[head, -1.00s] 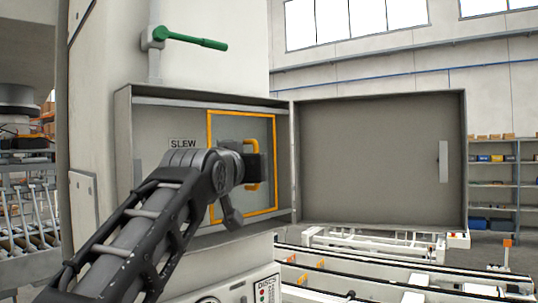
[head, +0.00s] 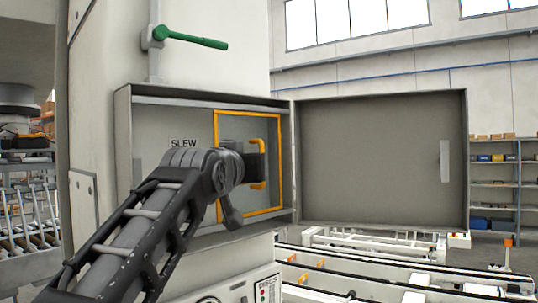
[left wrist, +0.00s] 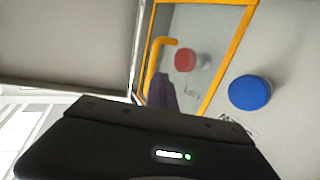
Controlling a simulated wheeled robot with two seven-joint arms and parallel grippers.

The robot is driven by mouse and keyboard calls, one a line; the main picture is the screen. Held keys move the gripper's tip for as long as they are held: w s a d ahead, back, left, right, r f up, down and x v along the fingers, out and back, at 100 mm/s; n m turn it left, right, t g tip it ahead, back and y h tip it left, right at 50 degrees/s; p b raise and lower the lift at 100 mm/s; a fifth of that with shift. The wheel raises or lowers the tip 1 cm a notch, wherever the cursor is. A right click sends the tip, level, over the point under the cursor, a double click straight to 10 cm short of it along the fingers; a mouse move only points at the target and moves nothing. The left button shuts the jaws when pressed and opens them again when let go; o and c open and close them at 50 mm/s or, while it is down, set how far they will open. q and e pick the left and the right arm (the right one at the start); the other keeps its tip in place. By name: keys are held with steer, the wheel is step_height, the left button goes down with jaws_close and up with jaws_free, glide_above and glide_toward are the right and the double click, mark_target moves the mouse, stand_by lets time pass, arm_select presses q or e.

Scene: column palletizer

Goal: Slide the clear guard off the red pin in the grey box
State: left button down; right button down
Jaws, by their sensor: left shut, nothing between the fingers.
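The clear guard in its orange frame (head: 247,112) sits in the open grey box (head: 124,150), against the box's right side. A yellow handle (head: 262,148) stands on the guard, and also shows in the left wrist view (left wrist: 152,68). My left gripper (head: 254,166) is shut at the handle, with nothing visibly held; its fingertips are partly hidden. In the left wrist view the red pin (left wrist: 185,60) shows through the clear panel, inside the frame. A blue pin (left wrist: 250,92) lies outside the frame, uncovered. Both pins are hidden behind my arm in the head view. My right gripper is not in view.
The box's door (head: 380,160) is swung open to the right. A green lever (head: 192,40) sticks out above the box. A SLEW label (head: 183,143) is on the back panel, left of the frame. Conveyor rails (head: 380,275) run below.

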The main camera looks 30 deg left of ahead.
arm_select(q)
steer(key=c, duration=2.2)
jaws_free()
steer(key=c, duration=1.5)
jaws_free()
steer(key=b+v, duration=0.2)
steer(key=v, duration=0.5)
steer(key=shift+s+d+b, duration=0.25)
steer(key=shift+b, duration=0.15)
steer(key=shift+c, duration=0.3)
